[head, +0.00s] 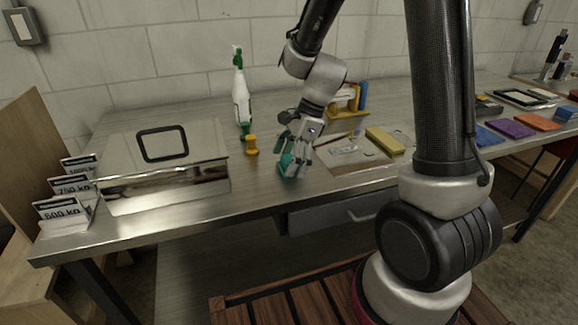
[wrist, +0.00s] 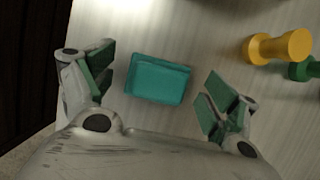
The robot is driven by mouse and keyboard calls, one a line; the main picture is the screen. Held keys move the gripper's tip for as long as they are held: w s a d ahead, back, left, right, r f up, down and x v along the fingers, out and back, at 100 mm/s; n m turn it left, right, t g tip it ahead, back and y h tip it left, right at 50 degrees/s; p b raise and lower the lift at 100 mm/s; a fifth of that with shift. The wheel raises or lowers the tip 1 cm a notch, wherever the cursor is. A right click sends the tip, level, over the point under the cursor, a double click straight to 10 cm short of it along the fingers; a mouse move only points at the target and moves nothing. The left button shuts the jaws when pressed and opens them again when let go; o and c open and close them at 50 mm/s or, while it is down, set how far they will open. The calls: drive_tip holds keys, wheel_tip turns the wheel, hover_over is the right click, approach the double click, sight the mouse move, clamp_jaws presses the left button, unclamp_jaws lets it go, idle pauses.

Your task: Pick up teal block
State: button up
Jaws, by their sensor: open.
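The teal block (wrist: 158,80) lies on the metal workbench (head: 200,205), near its front edge. In the wrist view it sits between and slightly beyond the two green-padded fingers of my gripper (wrist: 152,95), with a gap on each side. In the head view my gripper (head: 292,160) points down over the block (head: 287,165), which is partly hidden by the fingers. My gripper is open and holds nothing.
A yellow peg-like piece (wrist: 278,47) and a green one (wrist: 304,69) stand right of the block in the wrist view. A metal box (head: 165,185), a spray bottle (head: 241,95) and a yellow block (head: 385,141) are also on the bench.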

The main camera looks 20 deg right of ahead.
drive_tip(key=c, duration=1.2)
drive_tip(key=shift+r, duration=0.1)
